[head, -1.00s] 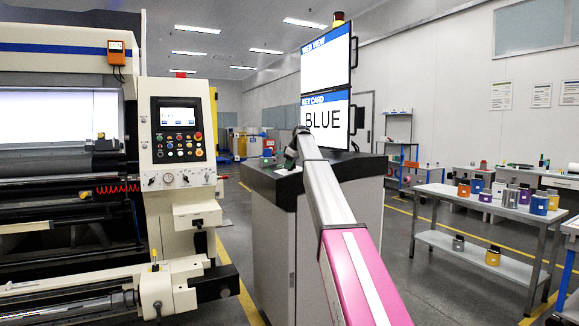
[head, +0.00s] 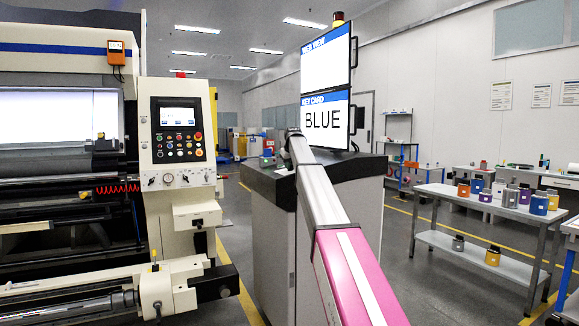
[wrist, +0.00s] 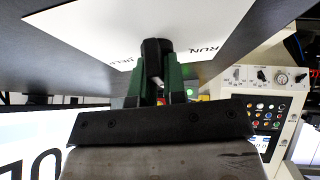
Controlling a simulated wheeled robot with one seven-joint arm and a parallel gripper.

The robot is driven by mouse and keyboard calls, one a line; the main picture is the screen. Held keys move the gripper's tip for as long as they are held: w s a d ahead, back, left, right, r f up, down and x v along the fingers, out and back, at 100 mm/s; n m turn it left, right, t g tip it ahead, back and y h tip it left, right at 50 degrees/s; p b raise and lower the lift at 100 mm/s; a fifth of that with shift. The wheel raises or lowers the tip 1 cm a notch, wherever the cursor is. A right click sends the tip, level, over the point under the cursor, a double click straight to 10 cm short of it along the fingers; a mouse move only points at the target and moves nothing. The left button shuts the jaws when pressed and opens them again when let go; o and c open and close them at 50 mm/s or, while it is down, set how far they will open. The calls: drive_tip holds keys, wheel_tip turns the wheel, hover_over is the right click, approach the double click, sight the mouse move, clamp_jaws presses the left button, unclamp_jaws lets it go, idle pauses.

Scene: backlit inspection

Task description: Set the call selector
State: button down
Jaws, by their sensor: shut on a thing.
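In the wrist view, my gripper (wrist: 158,78) has its green fingers shut on a black knob (wrist: 156,48), which I take to be the call selector. The knob stands in front of a white label plate (wrist: 95,35). The word RUN reads beside it on the right, and another word, partly hidden, starts with DEL. Where the knob points cannot be told. In the head view, my arm reaches to the dark-topped console (head: 262,178), and its end hides the knob and most of the gripper. The lower screen (head: 324,120) above the console reads BLUE under a blue header.
A press with a control panel (head: 178,130) of buttons stands at the left; the panel also shows in the wrist view (wrist: 265,112). A bench (head: 470,203) with several coloured cans is at the right. Floor between is clear.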

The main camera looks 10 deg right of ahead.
idle(0.4)
drive_tip(key=c, duration=1.2)
unclamp_jaws()
drive_tip(key=v, duration=1.1)
drive_tip(key=shift+s+f, duration=0.1)
